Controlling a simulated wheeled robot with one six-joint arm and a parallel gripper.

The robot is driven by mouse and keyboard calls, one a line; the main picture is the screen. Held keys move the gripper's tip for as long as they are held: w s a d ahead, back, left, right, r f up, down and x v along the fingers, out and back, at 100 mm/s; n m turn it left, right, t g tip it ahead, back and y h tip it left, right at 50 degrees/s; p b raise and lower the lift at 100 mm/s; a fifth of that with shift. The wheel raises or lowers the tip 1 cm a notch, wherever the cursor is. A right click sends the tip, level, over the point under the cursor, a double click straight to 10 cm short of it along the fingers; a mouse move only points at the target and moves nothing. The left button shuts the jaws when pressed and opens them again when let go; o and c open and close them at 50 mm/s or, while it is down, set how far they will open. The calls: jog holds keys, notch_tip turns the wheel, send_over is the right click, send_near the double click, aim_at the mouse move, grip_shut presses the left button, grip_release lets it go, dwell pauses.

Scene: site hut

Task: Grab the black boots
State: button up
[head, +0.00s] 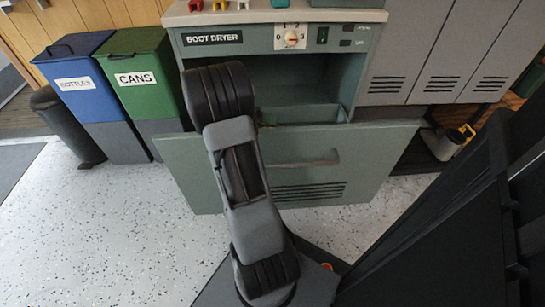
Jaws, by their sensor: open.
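No black boots can be made out in the head view. The grey-green boot dryer (345,70) stands straight ahead. Its upper compartment is open and dark inside, and the part I can see holds no boots. Its lower front panel (370,150), with a bar handle (303,163) and vent slots, stands forward of the cabinet. My own arm rises in front of the dryer and hides the left part of the opening.
A blue bottles bin (75,90), a green cans bin (139,80) and a dark bin (62,122) stand at left. Grey lockers (430,55) stand at right, with a black-and-yellow object (452,142) below. Small coloured items sit on the dryer. Speckled floor (120,235) is clear at front left.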

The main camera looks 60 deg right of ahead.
jog(key=shift+c, duration=0.2)
grip_shut()
jog(key=shift+d+r, duration=0.1)
jog(key=shift+r, duration=0.1)
dwell(0.9)
